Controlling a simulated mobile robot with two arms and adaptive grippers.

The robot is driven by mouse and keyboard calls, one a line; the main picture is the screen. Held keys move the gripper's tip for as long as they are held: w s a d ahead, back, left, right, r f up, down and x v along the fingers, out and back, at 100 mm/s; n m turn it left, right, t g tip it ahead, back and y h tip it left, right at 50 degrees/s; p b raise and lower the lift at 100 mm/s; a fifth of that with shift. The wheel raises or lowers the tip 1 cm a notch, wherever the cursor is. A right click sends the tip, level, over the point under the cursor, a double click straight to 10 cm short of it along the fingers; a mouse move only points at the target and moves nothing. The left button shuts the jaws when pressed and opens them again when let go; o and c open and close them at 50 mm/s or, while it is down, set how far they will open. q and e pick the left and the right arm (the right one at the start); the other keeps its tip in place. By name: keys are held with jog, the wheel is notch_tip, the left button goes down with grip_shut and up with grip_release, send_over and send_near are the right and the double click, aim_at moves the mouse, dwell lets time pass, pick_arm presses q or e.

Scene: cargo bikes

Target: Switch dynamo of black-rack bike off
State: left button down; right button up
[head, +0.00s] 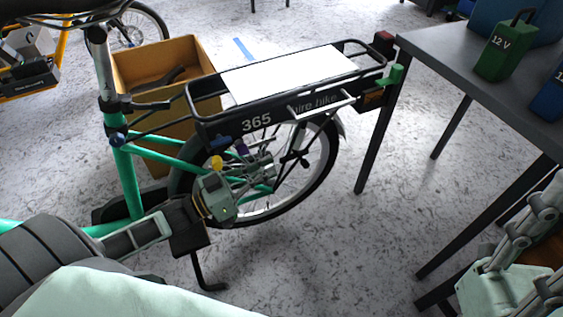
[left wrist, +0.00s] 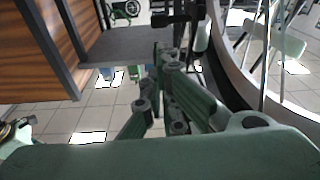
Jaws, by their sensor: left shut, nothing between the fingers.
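The bike with the black rack (head: 225,119) has a green frame (head: 126,178) and the number 365 on its rack side. Its rear wheel (head: 325,165) is below the rack. My left gripper (head: 262,163) is beside this wheel, under the rack, with its fingers shut and empty. In the left wrist view the fingers (left wrist: 168,85) are close together, and the wheel (left wrist: 235,75) is to their right. A small yellow part (head: 216,163) and a purple part (head: 241,147) show by the gripper; I cannot tell which belongs to the dynamo. My right gripper (head: 540,215) is at the lower right, far from the bike.
A dark table (head: 440,48) stands at the right, bearing a green 12 V box (head: 505,50) and a blue box (head: 550,98). A wooden crate (head: 195,55) is behind the bike. A yellow bike (head: 62,45) is at the far left. The floor between wheel and table is clear.

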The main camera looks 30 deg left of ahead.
aim_at(298, 155)
pick_arm(q)
jog(key=b+x, duration=0.2)
jog(key=x, duration=0.7)
jog(key=shift+b, duration=0.3)
jog(key=f+m+h, duration=0.1)
jog(key=s+f+m+g+h+p, duration=0.1)
jog(key=m, duration=0.1)
jog(key=shift+s+f+m+g, duration=0.15)
jog(key=shift+f+m+g, duration=0.05)
jog(key=shift+m+g, duration=0.1)
